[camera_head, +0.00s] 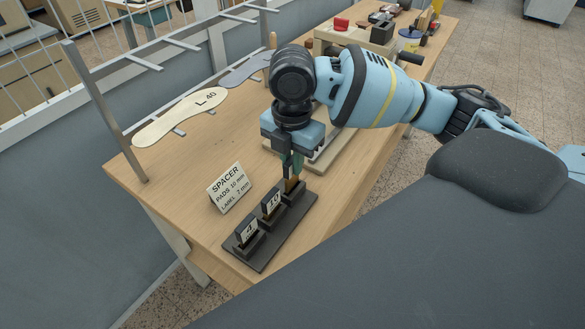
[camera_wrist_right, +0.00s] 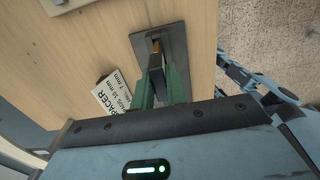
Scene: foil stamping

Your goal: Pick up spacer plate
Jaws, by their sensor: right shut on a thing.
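A dark rack (camera_head: 262,258) stands on the wooden table with a row of upright slots. Two dark plates with white labels stand in it: the nearest plate (camera_head: 247,231) and the middle plate marked 10 (camera_head: 271,202). My right gripper (camera_head: 292,168) points down at the rack's far slot. Its green fingers are shut on a dark spacer plate (camera_wrist_right: 156,64), which shows between them in the wrist view. A brass-coloured part (camera_head: 291,185) shows below the fingertips. The held plate's label is hidden, and I cannot tell whether its lower end is clear of the slot. My left gripper is not in view.
A white sign reading SPACER (camera_head: 229,187) stands left of the rack. A pale base (camera_head: 336,150) lies behind my gripper. A white sole shape marked L 40 (camera_head: 180,117) sits at the table's left edge, near a metal frame post (camera_head: 104,110).

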